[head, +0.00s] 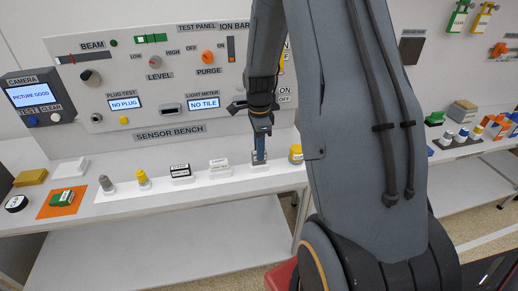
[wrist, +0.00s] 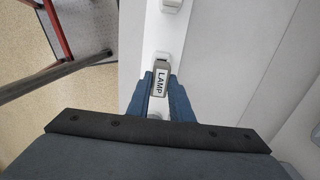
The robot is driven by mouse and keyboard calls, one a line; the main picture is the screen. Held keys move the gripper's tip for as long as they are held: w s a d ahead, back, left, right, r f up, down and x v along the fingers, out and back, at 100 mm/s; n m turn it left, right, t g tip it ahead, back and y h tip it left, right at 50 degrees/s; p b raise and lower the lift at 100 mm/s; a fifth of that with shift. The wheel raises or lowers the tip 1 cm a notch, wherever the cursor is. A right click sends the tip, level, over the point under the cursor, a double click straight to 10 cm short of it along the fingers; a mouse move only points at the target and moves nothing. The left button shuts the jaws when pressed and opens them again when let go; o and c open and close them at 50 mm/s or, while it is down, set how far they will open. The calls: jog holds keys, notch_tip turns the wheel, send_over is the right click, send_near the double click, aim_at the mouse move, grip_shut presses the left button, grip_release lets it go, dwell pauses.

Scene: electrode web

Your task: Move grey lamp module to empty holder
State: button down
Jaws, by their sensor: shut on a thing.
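The grey lamp module (wrist: 160,80) has a white label reading LAMP and sits between the blue fingers of my gripper (wrist: 165,98) in the wrist view. My gripper is shut on it. In the head view my gripper (head: 260,151) points down over the sensor bench, right of a white labelled block (head: 219,165). I cannot tell which fixture is the empty holder.
Several small modules, including a black-and-white block (head: 181,171) and a yellow-topped one (head: 143,178), line the white strip. A yellow-topped jar (head: 296,154) stands close right of my gripper. The test panel (head: 170,75) rises behind. A green piece lies on an orange mat (head: 45,211).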

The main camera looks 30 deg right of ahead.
jog(key=shift+f+b, duration=0.3)
jog(key=shift+f, duration=0.45)
jog(key=c, duration=1.5)
grip_release()
jog(key=shift+r, duration=0.15)
jog(key=shift+r+b, duration=1.2)
jog(key=shift+r, duration=2.6)
jog(key=s+a+n+b, duration=0.1)
jog(key=s+a+n, duration=0.4)
jog(key=n, duration=0.2)
jog(key=s+a+f+n+t+b, duration=0.1)
jog(key=s+a+n, duration=0.4)
jog(key=n, duration=0.2)
jog(key=s+a+f+n+b, duration=0.1)
jog(key=s+a+n, duration=0.4)
jog(key=n, duration=0.2)
jog(key=shift+s, duration=0.1)
